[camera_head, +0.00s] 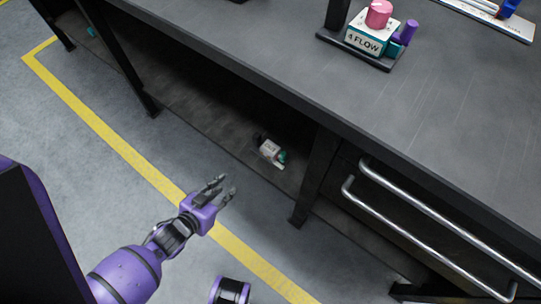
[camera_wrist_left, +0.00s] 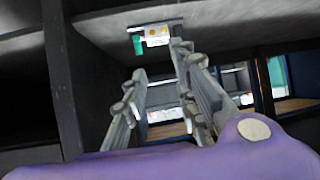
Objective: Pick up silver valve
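I cannot make out a part that is clearly a silver valve. A small white block (camera_head: 270,150) with a teal-green part lies on the low shelf under the workbench. A white block with a teal part and yellow spots (camera_wrist_left: 155,36) also shows in the left wrist view, beyond the fingertips. My left gripper (camera_head: 225,188) is over the floor in front of the shelf, apart from that block. Its fingers (camera_wrist_left: 160,65) are spread, with nothing between them. My right gripper does not show.
A device labelled FLOW (camera_head: 364,43), with a pink knob and a purple part, stands on the grey workbench (camera_head: 260,40).

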